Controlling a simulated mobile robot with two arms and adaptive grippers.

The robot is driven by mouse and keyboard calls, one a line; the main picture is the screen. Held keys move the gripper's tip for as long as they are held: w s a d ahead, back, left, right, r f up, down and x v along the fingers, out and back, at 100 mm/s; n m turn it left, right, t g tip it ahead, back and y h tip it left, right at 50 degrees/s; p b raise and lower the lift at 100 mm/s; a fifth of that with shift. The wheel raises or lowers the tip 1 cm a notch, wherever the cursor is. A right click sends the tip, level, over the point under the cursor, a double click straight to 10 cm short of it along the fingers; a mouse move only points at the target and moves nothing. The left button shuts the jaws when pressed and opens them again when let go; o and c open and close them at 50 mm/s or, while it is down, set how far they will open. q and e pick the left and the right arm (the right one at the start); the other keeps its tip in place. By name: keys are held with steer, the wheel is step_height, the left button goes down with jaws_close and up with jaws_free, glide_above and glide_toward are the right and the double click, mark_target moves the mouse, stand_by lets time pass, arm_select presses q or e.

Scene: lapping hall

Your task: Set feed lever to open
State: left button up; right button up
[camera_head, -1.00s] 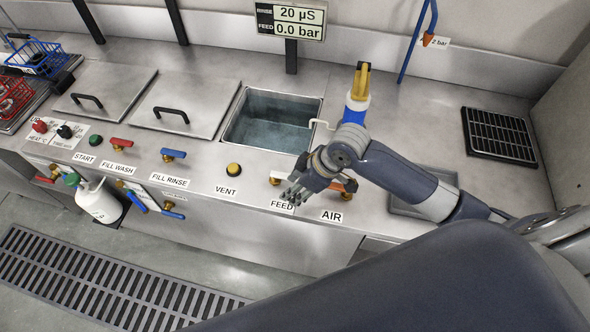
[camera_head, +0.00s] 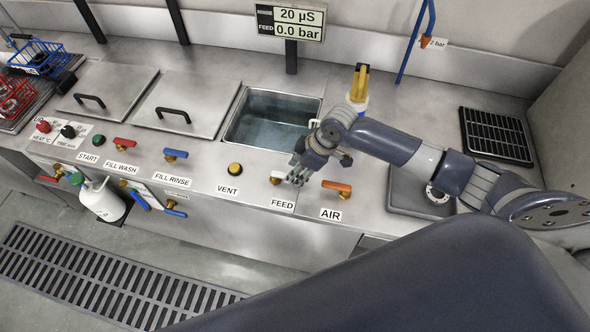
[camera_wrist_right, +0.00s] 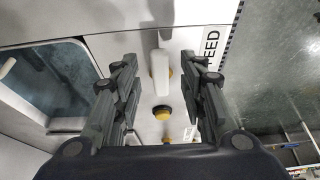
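The feed lever is white and sits on a brass valve above the FEED label (camera_head: 282,203). In the head view it is mostly hidden behind my right gripper (camera_head: 297,178). In the right wrist view the white feed lever (camera_wrist_right: 160,74) lies between the two fingers of my right gripper (camera_wrist_right: 158,62). The fingers are open, with a gap on both sides of the lever. The display (camera_head: 291,22) reads FEED 0.0 bar. My left gripper is not in view.
The orange AIR lever (camera_head: 337,186) is just right of my gripper. The yellow VENT button (camera_head: 235,168) and the blue FILL RINSE lever (camera_head: 175,154) are to the left. A water-filled tank (camera_head: 270,122) lies behind.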

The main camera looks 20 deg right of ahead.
steer(key=shift+x, duration=0.9)
jaws_close()
